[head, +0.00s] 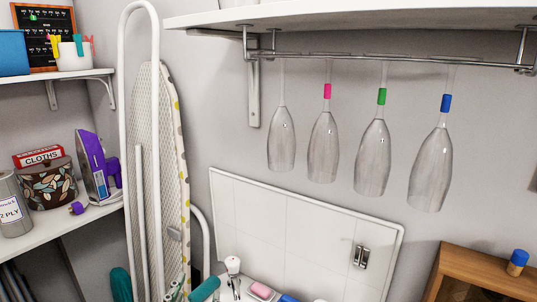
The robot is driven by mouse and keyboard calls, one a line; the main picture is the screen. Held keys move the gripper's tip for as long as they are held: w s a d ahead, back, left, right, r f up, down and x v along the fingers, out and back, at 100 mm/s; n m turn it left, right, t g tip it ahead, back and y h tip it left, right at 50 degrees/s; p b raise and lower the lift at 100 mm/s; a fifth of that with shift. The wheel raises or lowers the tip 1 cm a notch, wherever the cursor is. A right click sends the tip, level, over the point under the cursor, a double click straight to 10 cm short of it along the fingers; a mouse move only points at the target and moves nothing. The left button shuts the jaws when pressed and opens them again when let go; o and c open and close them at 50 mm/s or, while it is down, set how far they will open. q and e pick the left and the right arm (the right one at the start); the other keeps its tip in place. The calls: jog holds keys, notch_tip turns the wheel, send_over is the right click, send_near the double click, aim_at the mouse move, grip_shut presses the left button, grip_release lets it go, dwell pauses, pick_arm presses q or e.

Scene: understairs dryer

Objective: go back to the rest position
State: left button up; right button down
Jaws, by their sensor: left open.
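My left gripper (237,291) is at the bottom edge, below the white-tiled panel, small and partly cut off by the frame. It is open, and I see nothing held in it. My right gripper is not in view. No object for this task is named.
Several stemmed glasses (372,158) hang from a rack (350,57) under a white shelf (350,14). An ironing board (158,130) stands upright at left. Shelves at far left hold a purple iron (92,166) and a patterned basket (50,184). A wooden cabinet (480,263) stands at lower right.

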pick_arm(q)
jog(key=s+a+f+n+g, duration=0.1)
jog(key=s+a+f+g, duration=0.3)
jog(key=f, duration=0.4)
jog(key=s+a+f+g, duration=0.1)
jog(key=s+f+g, duration=0.2)
jog(key=s+f, duration=0.4)
jog(key=s+a+f+g, duration=0.1)
jog(key=s+f+g, duration=0.6)
jog(key=s+f, duration=0.65)
jog(key=f, duration=1)
jog(key=s+f, duration=0.2)
jog(key=f, duration=1)
jog(key=s+a+f+g, duration=0.2)
jog(key=s+a+f, duration=0.1)
jog(key=s+f, duration=1.2)
jog(key=shift+s+f+m, duration=0.15)
jog(key=shift+s+m, duration=0.25)
jog(key=shift+s, duration=0.15)
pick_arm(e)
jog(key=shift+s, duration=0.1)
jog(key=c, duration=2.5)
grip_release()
